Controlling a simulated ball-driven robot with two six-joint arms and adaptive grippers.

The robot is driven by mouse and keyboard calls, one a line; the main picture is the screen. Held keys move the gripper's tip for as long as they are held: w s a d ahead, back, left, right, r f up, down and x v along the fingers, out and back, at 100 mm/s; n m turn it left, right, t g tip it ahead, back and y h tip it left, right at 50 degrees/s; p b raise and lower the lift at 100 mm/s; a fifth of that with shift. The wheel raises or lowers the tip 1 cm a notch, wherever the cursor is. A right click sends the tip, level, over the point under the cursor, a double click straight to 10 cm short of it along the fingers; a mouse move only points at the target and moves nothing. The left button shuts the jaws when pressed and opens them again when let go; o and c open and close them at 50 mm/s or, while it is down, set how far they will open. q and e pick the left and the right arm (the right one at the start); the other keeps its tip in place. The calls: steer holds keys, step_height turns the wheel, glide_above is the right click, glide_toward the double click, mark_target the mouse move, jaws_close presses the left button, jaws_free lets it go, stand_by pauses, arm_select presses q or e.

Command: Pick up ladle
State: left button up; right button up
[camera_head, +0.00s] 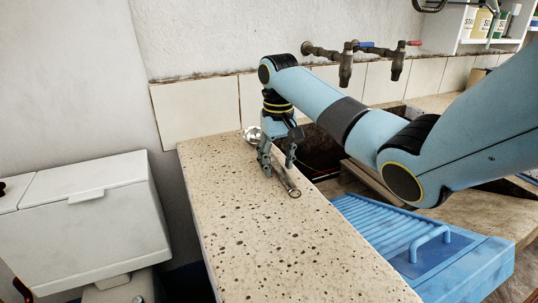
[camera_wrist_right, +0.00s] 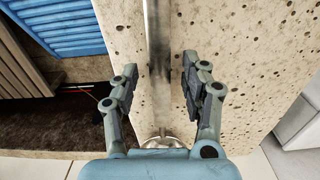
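A metal ladle (camera_head: 288,184) lies on the speckled stone counter (camera_head: 270,245). Its round bowl is toward the wall and its handle end toward the counter's near right side. In the right wrist view the handle (camera_wrist_right: 158,45) runs up the middle, and part of the bowl shows at the bottom, partly hidden by my gripper. My right gripper (camera_head: 278,167) is over the handle, pointing down. Its fingers are apart, one on each side of the handle, with a gap to each in the wrist view (camera_wrist_right: 159,88). My left gripper is not in view.
A blue ribbed drainer (camera_head: 385,228) lies right of the counter, beside the dark trough basin (camera_head: 322,150). Taps (camera_head: 346,65) stick out from the wall above my right arm. A white cistern (camera_head: 92,215) stands left. The near counter is clear.

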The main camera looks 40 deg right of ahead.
jaws_close()
